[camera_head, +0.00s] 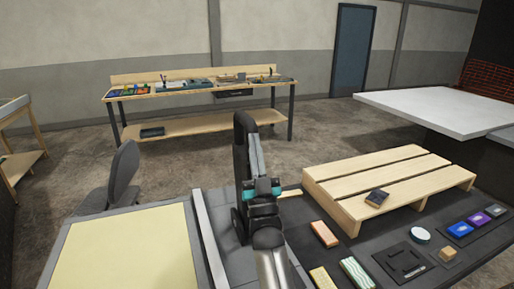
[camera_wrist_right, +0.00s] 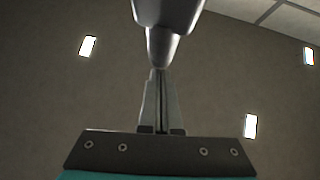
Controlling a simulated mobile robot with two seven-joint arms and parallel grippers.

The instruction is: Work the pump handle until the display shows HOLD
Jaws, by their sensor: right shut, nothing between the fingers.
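My right gripper (camera_head: 250,142) stands up in front of the head camera, at the middle of the view, with a teal band below its fingers. In the right wrist view its fingers (camera_wrist_right: 159,85) are together, with nothing seen between them. A smooth grey rounded shape (camera_wrist_right: 164,35) lies past the fingertips there; I cannot tell what it is or whether it touches them. I cannot make out the pump handle or the display in either view. My arm hides part of the bench. My left gripper is not in view.
A slatted wooden platform (camera_head: 395,172) stands on the dark bench at right, bearing a small dark box (camera_head: 376,198). Several small blocks and a round white piece (camera_head: 420,235) lie in front. A yellow-topped table (camera_head: 125,255) is at left; a workbench (camera_head: 200,92) stands behind.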

